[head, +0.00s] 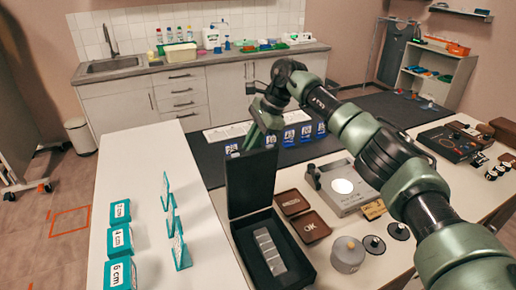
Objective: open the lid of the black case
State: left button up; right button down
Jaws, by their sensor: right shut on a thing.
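The black case (306,274) stands on the white table in the lower middle of the head view. Its lid (252,184) is raised and stands about upright at the far side of the case. Inside the case lies a grey segmented block (270,250). My right arm comes in from the right and bends over the table. My right gripper (262,138) is at the top edge of the lid and is shut on it; the fingertips are small and partly hidden there. My left gripper is not in view.
Right of the case are two brown trays (311,227), a grey device with a white disc (343,187) and a grey round pot (347,254). Teal labelled blocks (121,241) stand on the left table. Blue-and-white cards (306,134) stand behind the lid.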

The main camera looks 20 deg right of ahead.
jog(key=shift+w+a+f, duration=0.1)
jog(key=shift+w+f, duration=0.1)
jog(key=shift+f, duration=0.2)
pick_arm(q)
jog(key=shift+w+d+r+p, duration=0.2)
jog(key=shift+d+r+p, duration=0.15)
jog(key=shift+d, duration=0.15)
pick_arm(e)
jog(key=shift+w+f, duration=0.15)
jog(key=shift+w, duration=0.5)
jog(key=shift+w+f, duration=0.15)
jog(key=shift+w, duration=0.45)
jog(key=c, duration=1.5)
grip_release()
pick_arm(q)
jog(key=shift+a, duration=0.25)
pick_arm(e)
jog(key=shift+w+r, duration=0.1)
jog(key=shift+w, duration=0.1)
